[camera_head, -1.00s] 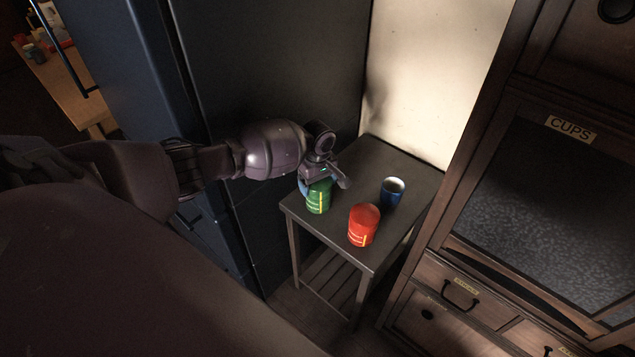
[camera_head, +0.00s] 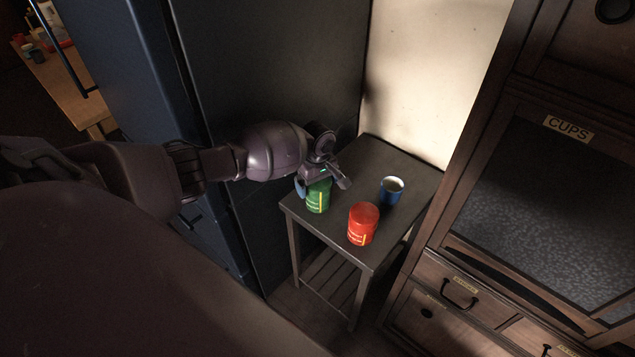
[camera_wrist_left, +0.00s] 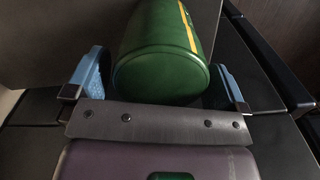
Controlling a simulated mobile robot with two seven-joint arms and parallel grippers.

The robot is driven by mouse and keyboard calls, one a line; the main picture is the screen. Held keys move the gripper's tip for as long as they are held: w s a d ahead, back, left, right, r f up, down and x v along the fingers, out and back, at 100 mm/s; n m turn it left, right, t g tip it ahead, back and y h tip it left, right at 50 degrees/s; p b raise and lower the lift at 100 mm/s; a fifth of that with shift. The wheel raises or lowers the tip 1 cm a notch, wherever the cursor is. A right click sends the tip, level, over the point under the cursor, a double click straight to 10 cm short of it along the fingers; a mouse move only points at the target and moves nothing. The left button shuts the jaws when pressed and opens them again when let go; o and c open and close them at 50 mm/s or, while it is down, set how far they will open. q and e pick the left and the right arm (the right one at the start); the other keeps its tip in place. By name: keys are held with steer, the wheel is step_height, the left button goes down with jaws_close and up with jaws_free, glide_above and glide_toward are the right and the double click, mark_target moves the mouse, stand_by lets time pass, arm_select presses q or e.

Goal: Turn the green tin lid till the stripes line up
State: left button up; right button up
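The green tin (camera_head: 318,199) stands upright at the near left of the small table, a yellow stripe on its side. In the left wrist view the green tin (camera_wrist_left: 163,45) shows its rounded end towards me, with the yellow stripe at the upper right. No matching stripe on the lid can be made out. My left gripper (camera_head: 321,184) is over the tin's top and partly hides it. In the wrist view the blue finger pads of my left gripper (camera_wrist_left: 162,82) stand apart on either side of the tin, with a gap visible at the left one. My right gripper is not in view.
A red tin (camera_head: 362,224) stands to the right of the green one, and a blue cup (camera_head: 391,190) behind it on the dark table (camera_head: 376,160). A dark tall cabinet (camera_head: 270,70) is at the left, a wooden cupboard (camera_head: 470,240) at the right.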

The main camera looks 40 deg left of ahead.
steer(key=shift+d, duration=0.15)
arm_select(q)
step_height(320, 180, up, 10)
steer(key=p, duration=0.3)
steer(key=shift+r, duration=0.35)
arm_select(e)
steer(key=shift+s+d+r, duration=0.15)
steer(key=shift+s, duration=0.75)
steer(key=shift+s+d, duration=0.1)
